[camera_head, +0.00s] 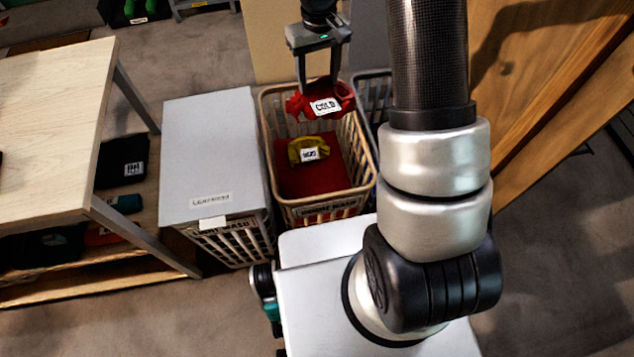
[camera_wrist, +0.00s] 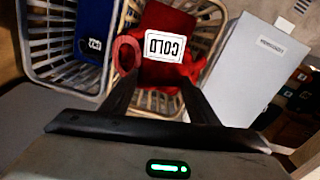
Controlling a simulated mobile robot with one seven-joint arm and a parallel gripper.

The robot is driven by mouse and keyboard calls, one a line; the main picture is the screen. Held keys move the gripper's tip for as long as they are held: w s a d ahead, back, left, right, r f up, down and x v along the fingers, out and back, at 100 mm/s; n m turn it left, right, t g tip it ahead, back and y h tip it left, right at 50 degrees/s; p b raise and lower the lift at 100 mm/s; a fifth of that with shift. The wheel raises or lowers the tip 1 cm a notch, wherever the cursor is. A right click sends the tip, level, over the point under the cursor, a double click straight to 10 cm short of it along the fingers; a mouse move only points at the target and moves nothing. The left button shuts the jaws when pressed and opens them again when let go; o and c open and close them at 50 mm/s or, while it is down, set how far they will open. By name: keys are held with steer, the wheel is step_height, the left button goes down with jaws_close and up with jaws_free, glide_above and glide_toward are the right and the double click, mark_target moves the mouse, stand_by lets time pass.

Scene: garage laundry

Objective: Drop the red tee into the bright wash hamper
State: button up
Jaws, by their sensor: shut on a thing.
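The red tee (camera_head: 345,94), a crumpled red bundle with a white COLD label, hangs in my gripper (camera_head: 322,82), which is shut on it. The tee is above the open beige hamper (camera_head: 318,205), over its far half; its front label ends in WASH, the first word hard to read. Inside the hamper is a red bottom or cloth with a yellow item (camera_head: 312,148) with a white label on it. In the wrist view the tee (camera_wrist: 188,73) lies between the fingers (camera_wrist: 158,85), with the hamper's slatted walls around and beneath it.
A hamper with a grey closed lid (camera_head: 212,150) stands left of the open one. Another hamper (camera_head: 372,88) is on the right, partly behind my arm; a blue cloth (camera_wrist: 95,25) shows in it. A wooden table (camera_head: 50,110) with a lower shelf is at far left.

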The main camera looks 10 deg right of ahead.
steer(key=shift+n, duration=0.4)
steer(key=w+f+b, duration=0.1)
steer(key=f, duration=0.1)
steer(key=f+b, duration=0.1)
steer(key=f, duration=0.1)
steer(key=w+f+b, duration=0.1)
steer(key=f, duration=0.1)
steer(key=shift+w+a, duration=0.15)
steer(key=shift+w, duration=0.15)
step_height(320, 180, down, 6)
steer(key=b, duration=0.4)
steer(key=shift+r, duration=0.15)
steer(key=o, duration=1.7)
step_height(320, 180, up, 17)
steer(key=p, duration=0.3)
steer(key=shift+r+p, duration=0.2)
steer(key=shift+p, duration=0.15)
